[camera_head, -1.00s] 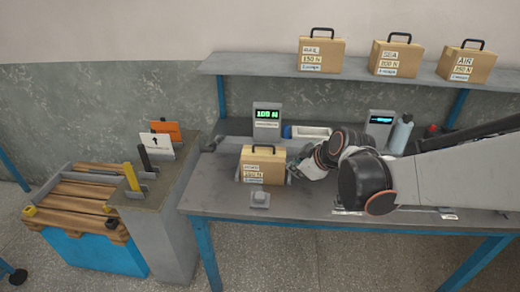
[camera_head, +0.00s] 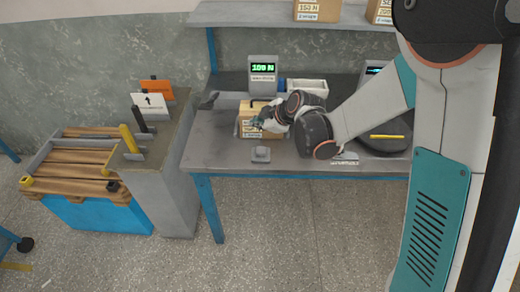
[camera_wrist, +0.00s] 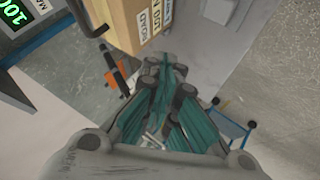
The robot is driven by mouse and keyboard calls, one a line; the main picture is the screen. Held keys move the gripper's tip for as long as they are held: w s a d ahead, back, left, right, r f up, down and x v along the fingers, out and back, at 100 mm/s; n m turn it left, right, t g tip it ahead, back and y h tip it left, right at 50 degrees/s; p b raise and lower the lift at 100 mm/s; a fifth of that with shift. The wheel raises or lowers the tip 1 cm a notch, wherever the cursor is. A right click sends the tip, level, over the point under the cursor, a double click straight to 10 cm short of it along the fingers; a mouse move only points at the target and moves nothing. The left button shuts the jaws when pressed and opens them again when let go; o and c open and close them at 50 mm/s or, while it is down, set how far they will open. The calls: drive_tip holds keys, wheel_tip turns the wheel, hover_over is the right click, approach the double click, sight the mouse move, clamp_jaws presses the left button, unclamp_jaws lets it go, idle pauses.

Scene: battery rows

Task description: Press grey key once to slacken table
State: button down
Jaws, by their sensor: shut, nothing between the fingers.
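The grey key (camera_head: 261,155) is a small raised block near the front edge of the table (camera_head: 215,160). A pale grey block (camera_wrist: 222,9), perhaps the key, is cut by the top edge of the wrist view. My gripper (camera_head: 261,123) is shut and empty, in front of the right part of the cardboard case (camera_head: 246,112), behind and above the key. In the wrist view its teal fingers (camera_wrist: 165,125) are together, just below the case (camera_wrist: 135,20). I cannot tell whether they touch the case.
A display (camera_head: 263,70) reading 100 N stands behind the case. A white tray (camera_head: 307,86) and a dark round plate (camera_head: 385,138) with a yellow stick are on the right. Left is a grey stand (camera_head: 170,185) with upright handles. A shelf with cases runs above.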

sight(259, 151)
drive_tip(key=shift+f, duration=0.15)
wheel_tip(259, 151, down, 8)
drive_tip(key=b, duration=0.6)
drive_tip(key=shift+f, duration=0.25)
drive_tip(key=shift+f+b, duration=0.15)
drive_tip(key=shift+b, duration=0.15)
idle(0.8)
drive_tip(key=shift+f+b, duration=0.25)
drive_tip(key=shift+b, duration=0.05)
drive_tip(key=shift+f+b, duration=0.7)
drive_tip(key=shift+f, duration=0.2)
idle(1.1)
drive_tip(key=shift+r, duration=0.15)
drive_tip(key=shift+r+p, duration=0.9)
drive_tip(key=shift+r, duration=0.3)
drive_tip(key=shift+r+p, duration=1.65)
drive_tip(key=shift+r, duration=0.85)
